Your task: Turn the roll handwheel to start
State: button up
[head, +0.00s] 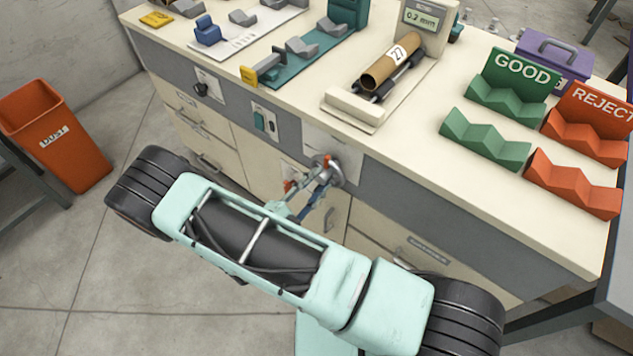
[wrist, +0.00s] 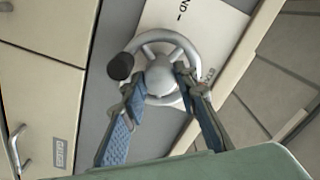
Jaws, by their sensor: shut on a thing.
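The roll handwheel is a grey metal wheel on the front panel of the bench (head: 340,174). In the wrist view the handwheel (wrist: 163,76) shows a round hub, a rim and a black knob (wrist: 120,66) at the hub's upper left. My gripper (head: 318,181) reaches it from the front. In the wrist view my gripper (wrist: 158,84) has one blue-padded finger on each side of the hub, and it is shut on the handwheel. The fingers cover the lower part of the rim on both sides.
A winder with a brown roll (head: 385,68) marked 27 stands on the bench top above the wheel. A dark knob (head: 201,90) and a switch box (head: 265,122) sit left on the panel. Drawers lie below. Green and orange racks stand right; an orange bin (head: 55,135) stands left.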

jog(key=o, duration=1.2)
jog(key=shift+c, duration=0.2)
jog(key=v, duration=1.2)
